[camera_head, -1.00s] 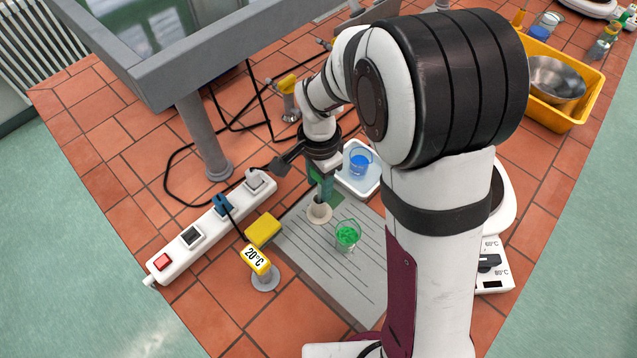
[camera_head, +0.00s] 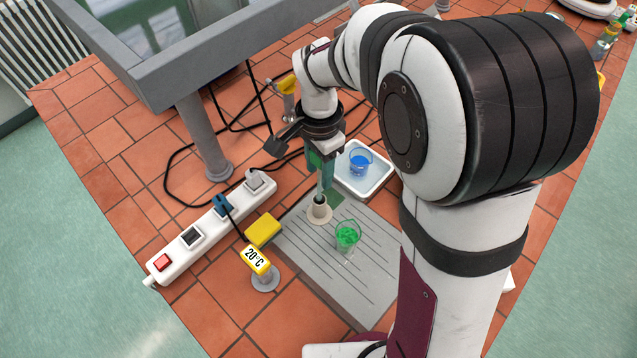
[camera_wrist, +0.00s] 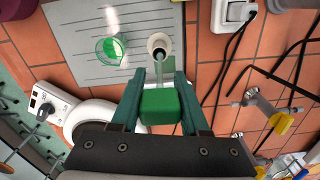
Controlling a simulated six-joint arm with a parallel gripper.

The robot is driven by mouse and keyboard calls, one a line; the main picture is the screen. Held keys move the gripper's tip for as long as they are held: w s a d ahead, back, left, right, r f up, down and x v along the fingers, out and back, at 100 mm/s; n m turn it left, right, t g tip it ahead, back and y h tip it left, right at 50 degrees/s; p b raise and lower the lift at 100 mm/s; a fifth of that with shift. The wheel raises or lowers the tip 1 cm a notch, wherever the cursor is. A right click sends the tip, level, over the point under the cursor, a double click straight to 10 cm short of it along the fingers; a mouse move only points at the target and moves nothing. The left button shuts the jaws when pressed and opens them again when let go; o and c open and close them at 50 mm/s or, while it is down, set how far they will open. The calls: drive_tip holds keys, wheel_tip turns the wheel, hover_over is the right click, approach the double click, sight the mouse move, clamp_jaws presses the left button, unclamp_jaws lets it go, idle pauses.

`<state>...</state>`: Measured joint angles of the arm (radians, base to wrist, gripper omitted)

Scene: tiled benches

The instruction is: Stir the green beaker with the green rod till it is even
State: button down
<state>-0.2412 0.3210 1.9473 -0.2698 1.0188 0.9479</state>
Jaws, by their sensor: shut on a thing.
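The green beaker (camera_head: 347,237) is a clear glass with bright green, uneven-looking contents, standing on the grey grooved mat (camera_head: 340,272). It also shows at the upper left of the wrist view (camera_wrist: 111,49). My gripper (camera_head: 321,166) is shut on the green block-shaped handle of the green rod (camera_wrist: 160,105), above the beige round holder (camera_head: 319,210). The rod's thin clear shaft points down to the holder's dark opening. I cannot tell whether its tip is still inside. The holder stands behind and left of the beaker.
A blue beaker (camera_head: 360,161) stands in a white tray (camera_head: 380,181) behind the mat. Black cables and a grey post (camera_head: 204,140) are behind.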

drive_tip(key=shift+r, duration=0.8)
drive_tip(key=shift+r, duration=4)
drive_tip(key=c, duration=0.9)
unclamp_jaws()
drive_tip(key=shift+c, duration=0.2)
clamp_jaws()
drive_tip(key=s+d+f, duration=0.5)
drive_tip(key=s+f, duration=0.2)
drive_tip(key=shift+s+d+f, duration=0.3)
drive_tip(key=shift+s, duration=0.05)
